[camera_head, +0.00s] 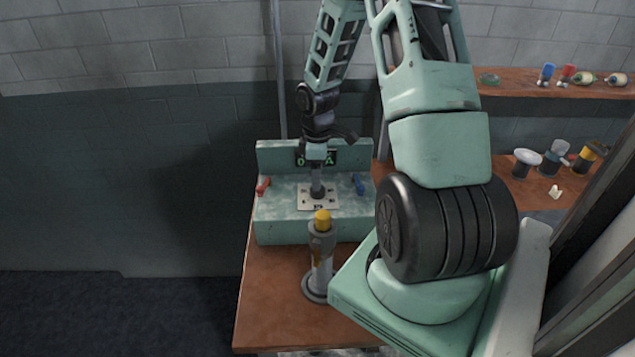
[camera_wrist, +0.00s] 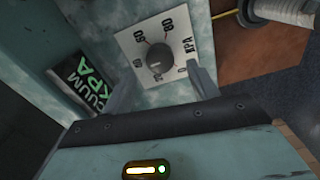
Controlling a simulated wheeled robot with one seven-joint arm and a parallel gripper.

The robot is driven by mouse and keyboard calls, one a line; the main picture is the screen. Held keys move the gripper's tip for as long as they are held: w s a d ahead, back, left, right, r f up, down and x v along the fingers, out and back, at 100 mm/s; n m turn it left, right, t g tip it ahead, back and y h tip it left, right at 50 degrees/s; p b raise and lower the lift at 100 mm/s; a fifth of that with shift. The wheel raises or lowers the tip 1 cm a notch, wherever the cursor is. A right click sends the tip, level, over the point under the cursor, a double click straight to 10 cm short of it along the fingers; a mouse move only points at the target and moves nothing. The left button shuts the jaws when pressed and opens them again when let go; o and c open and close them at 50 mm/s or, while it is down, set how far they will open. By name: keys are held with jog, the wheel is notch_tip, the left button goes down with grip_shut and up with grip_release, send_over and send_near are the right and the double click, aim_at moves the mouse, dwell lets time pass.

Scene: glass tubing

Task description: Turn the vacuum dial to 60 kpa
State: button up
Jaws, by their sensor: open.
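The vacuum dial is a dark round knob (camera_wrist: 160,57) on a pale square plate (camera_wrist: 128,44) marked with numbers and KPA. The 60 and 80 marks show in the wrist view; I cannot tell which mark the knob points to. The plate also shows in the head view (camera_head: 305,203), on top of a worn teal console (camera_head: 285,228). My gripper (camera_wrist: 160,76) is open, with one finger on each side of the knob in the wrist view. In the head view my gripper (camera_head: 317,178) is above the knob.
A green-lettered display (camera_wrist: 84,86) reads partly "UUM KPA". A yellow-capped cylinder (camera_head: 321,245) stands in front of the console on the brown bench (camera_head: 270,300). A shelf (camera_head: 510,88) with small items is at right.

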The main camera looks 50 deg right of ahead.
jog(key=shift+f, duration=2)
jog(key=c, duration=1)
jog(key=m, duration=0.5)
jog(key=shift+m+b, duration=0.3)
jog(key=m+b, duration=0.1)
jog(key=m, duration=0.5)
